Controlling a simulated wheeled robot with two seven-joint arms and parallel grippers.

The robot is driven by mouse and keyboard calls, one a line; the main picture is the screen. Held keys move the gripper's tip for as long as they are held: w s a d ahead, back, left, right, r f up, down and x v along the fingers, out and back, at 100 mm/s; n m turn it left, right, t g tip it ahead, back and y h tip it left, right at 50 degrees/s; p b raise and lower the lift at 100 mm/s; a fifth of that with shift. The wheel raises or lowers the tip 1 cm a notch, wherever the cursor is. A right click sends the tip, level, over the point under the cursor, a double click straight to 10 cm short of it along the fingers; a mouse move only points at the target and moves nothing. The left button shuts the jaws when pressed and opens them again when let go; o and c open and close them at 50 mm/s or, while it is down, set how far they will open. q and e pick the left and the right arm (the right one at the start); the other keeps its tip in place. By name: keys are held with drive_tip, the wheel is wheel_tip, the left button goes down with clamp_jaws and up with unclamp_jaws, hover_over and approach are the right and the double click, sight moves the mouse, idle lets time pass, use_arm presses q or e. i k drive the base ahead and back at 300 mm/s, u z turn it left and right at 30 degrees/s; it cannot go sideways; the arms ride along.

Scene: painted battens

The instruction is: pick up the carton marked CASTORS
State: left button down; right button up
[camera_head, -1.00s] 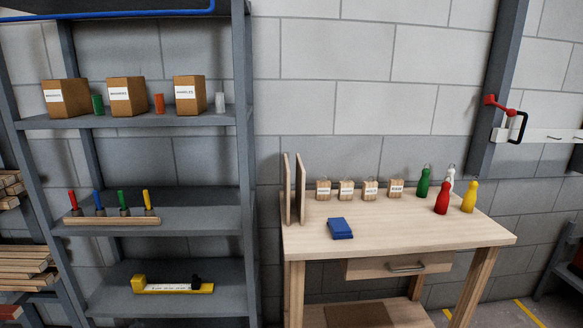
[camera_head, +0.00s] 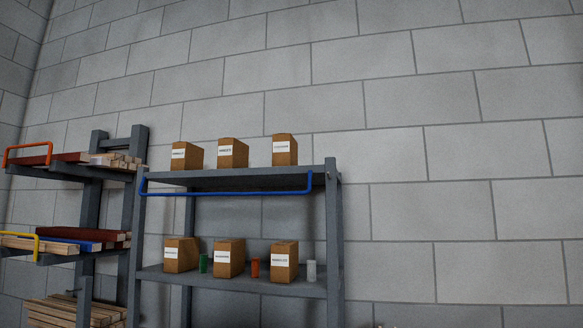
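Several brown cartons with white labels stand on the grey shelf unit. On the top shelf are a left carton (camera_head: 188,156), a middle carton (camera_head: 233,154) and a right carton (camera_head: 284,151). On the shelf below are another left carton (camera_head: 181,255), middle carton (camera_head: 229,258) and right carton (camera_head: 284,262). The labels are too small to read, so I cannot tell which one is marked CASTORS. Neither of my grippers is in view.
A blue rail (camera_head: 228,193) runs along the top shelf's front. Green (camera_head: 203,263), orange (camera_head: 255,267) and white (camera_head: 311,270) cylinders stand among the lower cartons. A rack (camera_head: 88,205) with painted battens stands at left. The block wall (camera_head: 450,150) at right is bare.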

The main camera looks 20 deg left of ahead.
sight(285, 147)
drive_tip(key=k, duration=0.65)
drive_tip(key=z, duration=0.6)
drive_tip(key=i, duration=0.55)
drive_tip(key=z, duration=0.55)
drive_tip(key=i, duration=0.8)
drive_tip(key=u, duration=0.8)
drive_tip(key=i, duration=0.55)
drive_tip(key=u, duration=0.65)
